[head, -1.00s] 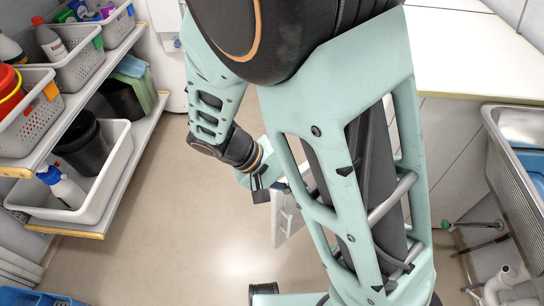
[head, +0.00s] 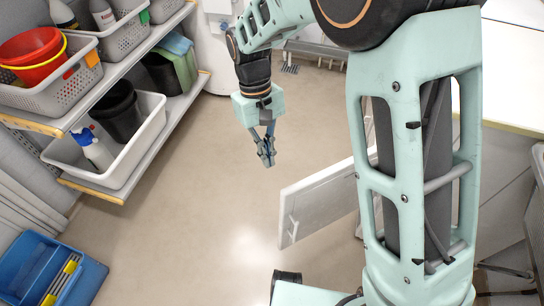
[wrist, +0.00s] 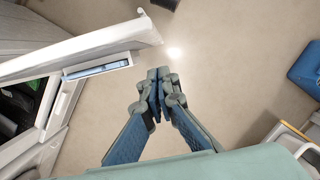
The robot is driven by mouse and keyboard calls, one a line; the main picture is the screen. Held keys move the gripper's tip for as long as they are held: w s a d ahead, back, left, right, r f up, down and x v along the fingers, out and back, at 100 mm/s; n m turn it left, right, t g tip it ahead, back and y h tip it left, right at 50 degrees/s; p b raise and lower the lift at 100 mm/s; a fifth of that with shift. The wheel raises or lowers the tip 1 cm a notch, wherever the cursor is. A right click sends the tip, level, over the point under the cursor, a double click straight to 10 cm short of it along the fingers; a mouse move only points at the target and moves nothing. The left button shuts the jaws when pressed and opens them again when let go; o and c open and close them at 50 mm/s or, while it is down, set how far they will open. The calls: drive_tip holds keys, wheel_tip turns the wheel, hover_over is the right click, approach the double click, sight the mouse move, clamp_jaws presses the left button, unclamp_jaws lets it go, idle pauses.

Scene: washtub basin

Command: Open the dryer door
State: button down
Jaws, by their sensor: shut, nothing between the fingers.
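The dryer door (head: 322,203) is a white panel standing out into the room, left of my arm's upright link in the head view. Its hinge side is hidden behind that link. In the wrist view the door (wrist: 90,45) juts from the left, with a bluish recessed strip (wrist: 97,68) on it. Beside it is a dark opening (wrist: 18,108), so the door stands open. My gripper (head: 267,160) is shut and empty, pointing down over the floor, apart from the door.
A shelf (head: 140,160) with baskets, a white tub and bottles runs along the left. A blue crate (head: 50,275) lies at the lower left. A white worktop (head: 510,75) is at the right. The floor (head: 200,200) in the middle is clear.

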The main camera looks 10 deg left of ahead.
drive_tip(key=s+d+f+b, duration=0.2)
drive_tip(key=s+d+f, duration=0.1)
drive_tip(key=f, duration=0.3)
drive_tip(key=shift+s+d+f, duration=0.3)
drive_tip(key=shift+s+d, duration=0.1)
drive_tip(key=shift+s, duration=0.25)
